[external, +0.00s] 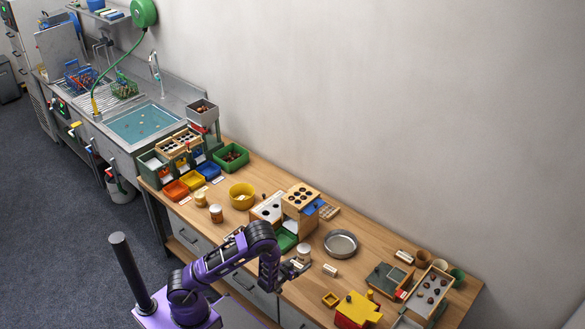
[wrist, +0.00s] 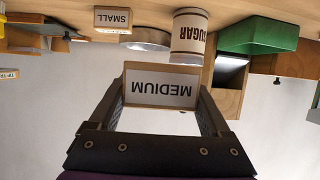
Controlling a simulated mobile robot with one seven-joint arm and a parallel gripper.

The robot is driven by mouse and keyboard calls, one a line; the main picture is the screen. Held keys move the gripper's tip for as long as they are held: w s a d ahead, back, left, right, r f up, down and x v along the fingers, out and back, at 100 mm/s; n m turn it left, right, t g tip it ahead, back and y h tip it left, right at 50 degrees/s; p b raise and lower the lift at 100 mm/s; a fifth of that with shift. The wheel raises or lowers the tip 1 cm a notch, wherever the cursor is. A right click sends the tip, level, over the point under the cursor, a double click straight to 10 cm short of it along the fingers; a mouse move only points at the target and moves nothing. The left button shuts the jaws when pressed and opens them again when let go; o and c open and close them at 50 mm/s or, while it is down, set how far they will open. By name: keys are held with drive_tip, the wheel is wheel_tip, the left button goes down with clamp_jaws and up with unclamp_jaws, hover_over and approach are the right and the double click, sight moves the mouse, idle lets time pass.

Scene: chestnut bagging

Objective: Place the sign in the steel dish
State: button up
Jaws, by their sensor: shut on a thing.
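My gripper (external: 292,268) is shut on a small wooden-framed sign (wrist: 161,87) that reads MEDIUM, upside down in the wrist view. The sign is held between the two fingers, clear of the worktop. The round, shallow steel dish (external: 341,243) stands on the wooden worktop, to the right of and beyond my gripper. It looks empty. In the wrist view the dish (wrist: 150,38) shows as a grey rim behind the held sign. In the external view the held sign is too small to make out clearly.
A sign marked SMALL (wrist: 113,18) stands on the worktop near the dish. A wooden stand (external: 300,200) is behind the jar. A chestnut tray (external: 430,290) lies farther right.

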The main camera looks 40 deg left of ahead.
wheel_tip(320, 180, up, 10)
drive_tip(key=m+h, duration=0.1)
hover_over(334, 244)
wheel_tip(334, 244, down, 11)
drive_tip(key=shift+d+f, duration=0.15)
drive_tip(key=shift+f, duration=1.95)
drive_tip(key=shift+f+b, duration=0.3)
drive_tip(key=shift+b, duration=0.2)
drive_tip(key=shift+f+b, duration=0.35)
drive_tip(key=shift+b, duration=0.15)
